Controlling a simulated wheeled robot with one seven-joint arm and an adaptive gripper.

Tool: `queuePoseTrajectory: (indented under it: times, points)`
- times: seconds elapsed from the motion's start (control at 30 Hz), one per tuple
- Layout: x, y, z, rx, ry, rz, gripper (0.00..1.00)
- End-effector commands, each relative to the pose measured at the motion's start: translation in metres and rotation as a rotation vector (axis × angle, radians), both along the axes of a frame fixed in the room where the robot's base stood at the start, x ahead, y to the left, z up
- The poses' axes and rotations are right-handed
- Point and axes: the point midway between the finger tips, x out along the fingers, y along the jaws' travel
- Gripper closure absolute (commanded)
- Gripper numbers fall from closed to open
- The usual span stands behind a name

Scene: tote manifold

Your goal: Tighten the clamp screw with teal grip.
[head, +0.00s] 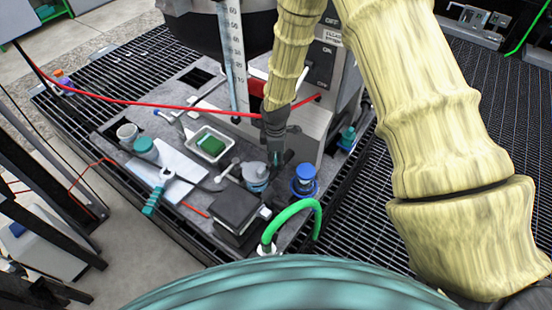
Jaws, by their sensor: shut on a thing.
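My gripper (277,155) reaches down over the grey work board, in front of the grey box marked ON and OFF. A grey-blue round fitting (257,174) sits just left of the fingertips. Another teal-topped part (347,134) stands to the right of the box, apart from my gripper.
A blue-capped fitting (304,178) and green hose (296,212) stand near right. A black block (236,210), teal-handled tool (157,193), tray with green pad (209,145) and teal-lidded jar (146,148) lie left. A red cable (150,102) crosses behind; a graduated tube (233,60) stands there.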

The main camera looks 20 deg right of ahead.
Motion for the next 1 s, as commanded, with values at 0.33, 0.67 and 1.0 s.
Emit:
queuePoseTrajectory:
  times: [0.33, 0.67, 1.0]
  points:
    - [0.0018, 0.0002, 0.0002, -0.001, -0.004, -0.329, 0.74]
    - [0.0021, 0.0005, 0.0005, 0.001, -0.004, -0.642, 0.74]
    - [0.0028, 0.0001, 0.0013, 0.001, -0.005, -0.965, 0.74]
